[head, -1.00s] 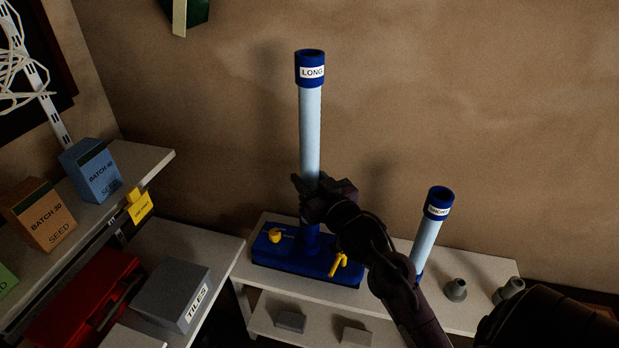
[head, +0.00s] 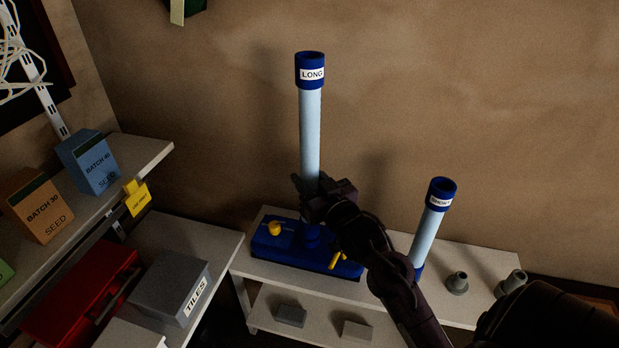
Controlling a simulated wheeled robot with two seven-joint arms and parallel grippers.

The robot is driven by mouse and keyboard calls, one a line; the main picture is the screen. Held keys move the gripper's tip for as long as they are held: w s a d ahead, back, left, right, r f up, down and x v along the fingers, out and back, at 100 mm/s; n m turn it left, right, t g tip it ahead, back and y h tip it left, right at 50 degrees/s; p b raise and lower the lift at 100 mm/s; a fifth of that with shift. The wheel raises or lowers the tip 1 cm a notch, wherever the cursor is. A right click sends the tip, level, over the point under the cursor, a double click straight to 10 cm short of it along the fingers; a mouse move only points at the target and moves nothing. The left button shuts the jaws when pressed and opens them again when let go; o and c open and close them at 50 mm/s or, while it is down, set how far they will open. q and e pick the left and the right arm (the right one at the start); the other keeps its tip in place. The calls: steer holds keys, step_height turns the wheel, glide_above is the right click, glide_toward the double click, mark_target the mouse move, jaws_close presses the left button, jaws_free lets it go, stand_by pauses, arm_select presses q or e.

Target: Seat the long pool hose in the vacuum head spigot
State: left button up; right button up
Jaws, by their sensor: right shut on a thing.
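The long pool hose (head: 310,125) is a pale blue tube with a dark blue cuff labelled LONG at its top. It stands upright over the blue vacuum head (head: 280,247), which lies on the low bench. My right gripper (head: 316,192) is shut on the lower part of this hose. The gripper partly hides the hose's lower end and the spigot, so I cannot tell how far the hose sits in it. The vacuum head has a yellow knob (head: 275,228) at left and a yellow lever (head: 338,260) at right. My left gripper is not in view.
A shorter hose (head: 427,235), labelled SHORT, stands on the bench to the right, behind my right arm. Grey fittings (head: 457,283) sit farther right. Shelves at left hold seed boxes (head: 93,165), a red case (head: 85,300) and a grey TILES box (head: 172,285).

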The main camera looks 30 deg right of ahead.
steer(key=shift+f, duration=0.3)
steer(key=o, duration=1.3)
steer(key=shift+f, duration=0.15)
steer(key=s+b, duration=0.1)
steer(key=s, duration=0.3)
steer(key=s+b, duration=0.1)
steer(key=s, duration=0.1)
steer(key=shift+s+a+b, duration=0.3)
steer(key=shift+b, duration=0.05)
steer(key=shift+s, duration=0.6)
